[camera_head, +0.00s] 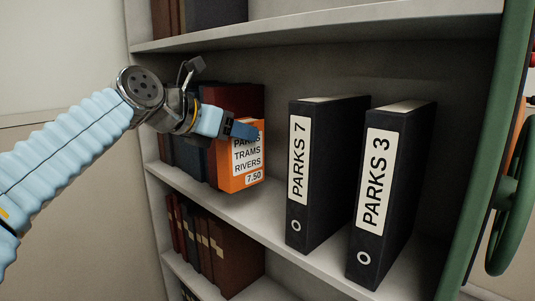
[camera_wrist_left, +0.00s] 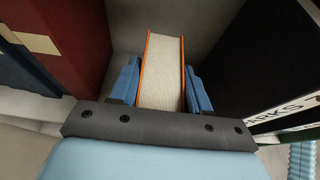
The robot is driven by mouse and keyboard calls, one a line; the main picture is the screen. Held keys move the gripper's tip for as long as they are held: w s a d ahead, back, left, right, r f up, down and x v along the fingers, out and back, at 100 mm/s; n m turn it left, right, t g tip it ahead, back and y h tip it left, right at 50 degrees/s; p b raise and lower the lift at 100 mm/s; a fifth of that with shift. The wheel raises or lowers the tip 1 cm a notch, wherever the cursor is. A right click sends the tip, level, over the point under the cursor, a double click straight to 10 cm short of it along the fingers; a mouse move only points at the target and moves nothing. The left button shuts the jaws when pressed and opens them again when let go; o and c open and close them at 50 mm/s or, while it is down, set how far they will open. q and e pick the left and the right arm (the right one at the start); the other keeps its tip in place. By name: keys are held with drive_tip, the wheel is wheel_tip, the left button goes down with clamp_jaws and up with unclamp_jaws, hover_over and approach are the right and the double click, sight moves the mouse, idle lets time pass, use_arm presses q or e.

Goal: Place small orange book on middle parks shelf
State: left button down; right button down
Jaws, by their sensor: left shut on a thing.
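The small orange book (camera_head: 240,172) stands upright at the middle shelf (camera_head: 228,205), its white label reading PARKS, TRAMS, RIVERS and 7.50. My left gripper (camera_head: 243,131) is shut on the book near its top and covers part of the label. In the left wrist view the orange book (camera_wrist_left: 163,70) sits between the two blue fingers of my left gripper (camera_wrist_left: 160,85), pages facing the camera. I cannot tell whether the book's bottom touches the shelf. My right gripper is in neither view.
Dark red and blue books (camera_head: 235,98) stand just left of the orange book. Black binders PARKS 7 (camera_head: 325,170) and PARKS 3 (camera_head: 395,190) stand to its right, with a gap before PARKS 7. An upper shelf (camera_head: 320,25) is overhead; a green wheel (camera_head: 512,225) is at right.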

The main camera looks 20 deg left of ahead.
sight(222, 145)
use_arm(q)
drive_tip(key=w+d+p, duration=0.2)
drive_tip(key=w+d, duration=0.1)
drive_tip(key=w, duration=0.4)
wheel_tip(222, 145, down, 7)
drive_tip(key=b, duration=0.3)
drive_tip(key=shift+w+a, duration=0.2)
drive_tip(key=shift+w, duration=0.05)
drive_tip(key=c, duration=0.5)
unclamp_jaws()
drive_tip(key=shift+f, duration=0.15)
drive_tip(key=v, duration=1.2)
